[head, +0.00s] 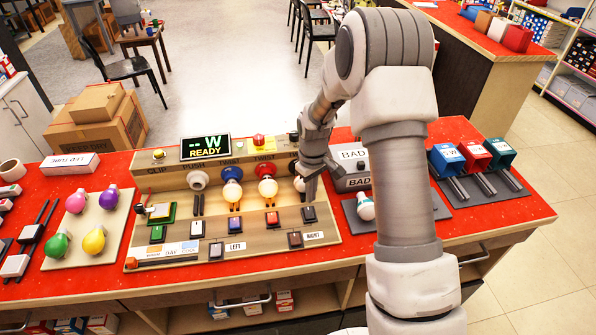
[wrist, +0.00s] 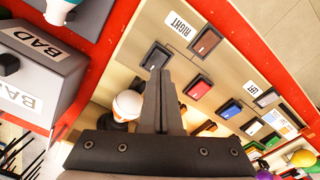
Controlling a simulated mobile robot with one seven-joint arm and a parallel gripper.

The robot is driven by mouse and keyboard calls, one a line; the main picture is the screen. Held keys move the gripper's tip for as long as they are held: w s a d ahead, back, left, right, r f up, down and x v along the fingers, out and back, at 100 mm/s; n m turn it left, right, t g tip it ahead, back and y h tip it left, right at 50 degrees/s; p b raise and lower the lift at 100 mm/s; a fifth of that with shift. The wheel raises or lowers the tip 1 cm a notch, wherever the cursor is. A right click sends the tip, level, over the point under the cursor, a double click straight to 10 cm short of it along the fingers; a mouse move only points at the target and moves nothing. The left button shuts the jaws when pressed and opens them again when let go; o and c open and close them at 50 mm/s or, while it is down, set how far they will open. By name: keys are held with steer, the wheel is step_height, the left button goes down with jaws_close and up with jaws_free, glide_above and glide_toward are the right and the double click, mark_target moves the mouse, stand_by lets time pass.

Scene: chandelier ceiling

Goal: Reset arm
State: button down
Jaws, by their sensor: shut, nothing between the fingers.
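My gripper (head: 312,182) is shut and empty. It hangs above the right end of the wooden test board (head: 330,222), near the rightmost bulb position. In the wrist view my closed fingers (wrist: 158,95) point over the board, beside a white bulb (wrist: 128,105) partly hidden by the gripper. My arm reaches forward over the red counter with its elbow raised, and it hides part of the area right of the board.
A grey box labelled BAD (head: 353,182) stands close right of my gripper. A display reading READY (head: 205,147) stands at the board's back. Coloured bulbs lie on a tray (head: 63,250) at left. Blue (head: 446,160), red and green bins stand at right.

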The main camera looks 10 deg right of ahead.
steer(key=s+r+m+t, duration=0.1)
steer(key=s+r, duration=0.4)
steer(key=r, duration=0.6)
steer(key=s+r+m+t, duration=0.2)
steer(key=s+r, duration=0.3)
steer(key=r, duration=0.6)
steer(key=s+r+m+t, duration=0.1)
steer(key=s+r, duration=0.2)
steer(key=s, duration=0.5)
steer(key=s+r+m+t, duration=0.1)
steer(key=s+r, duration=0.3)
steer(key=s, duration=0.5)
steer(key=shift+m+t, duration=0.3)
steer(key=shift+m, duration=0.2)
steer(key=shift+r, duration=0.1)
